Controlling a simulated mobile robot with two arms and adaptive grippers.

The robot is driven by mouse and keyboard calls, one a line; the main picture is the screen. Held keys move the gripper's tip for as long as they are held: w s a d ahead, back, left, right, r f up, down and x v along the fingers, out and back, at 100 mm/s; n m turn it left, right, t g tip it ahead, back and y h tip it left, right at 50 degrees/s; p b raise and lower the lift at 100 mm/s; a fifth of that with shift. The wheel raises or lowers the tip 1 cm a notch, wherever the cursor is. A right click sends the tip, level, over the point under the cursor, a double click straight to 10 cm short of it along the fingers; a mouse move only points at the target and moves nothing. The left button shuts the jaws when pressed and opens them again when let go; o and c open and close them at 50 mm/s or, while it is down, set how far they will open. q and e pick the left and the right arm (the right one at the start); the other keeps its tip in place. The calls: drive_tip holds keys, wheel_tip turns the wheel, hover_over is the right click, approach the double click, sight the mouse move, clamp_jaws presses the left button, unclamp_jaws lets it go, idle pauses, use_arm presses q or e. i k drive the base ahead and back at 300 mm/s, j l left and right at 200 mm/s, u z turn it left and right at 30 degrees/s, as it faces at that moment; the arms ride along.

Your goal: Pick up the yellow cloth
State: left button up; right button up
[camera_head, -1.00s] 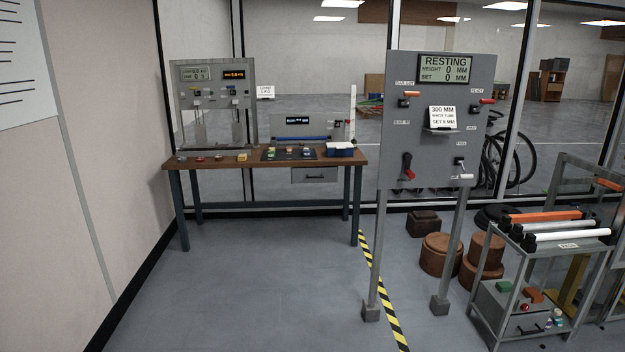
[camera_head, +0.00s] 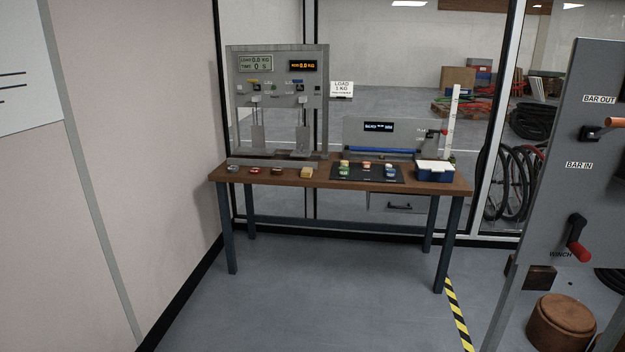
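A small yellow-tan item (camera_head: 306,173) lies near the front edge of the wooden workbench (camera_head: 440,184), right of several small coloured pieces. It is too small to tell whether it is the yellow cloth. No other thing that looks like a yellow cloth shows clearly. Neither of my grippers is in view.
A grey test machine (camera_head: 277,100) stands on the bench's left. A dark mat (camera_head: 365,173) with small items and a blue-and-white box (camera_head: 435,171) are at right. A grey control panel (camera_head: 590,190) stands at the right. The floor (camera_head: 320,290) before the bench is clear.

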sight(307, 172)
drive_tip(key=i, duration=2.5)
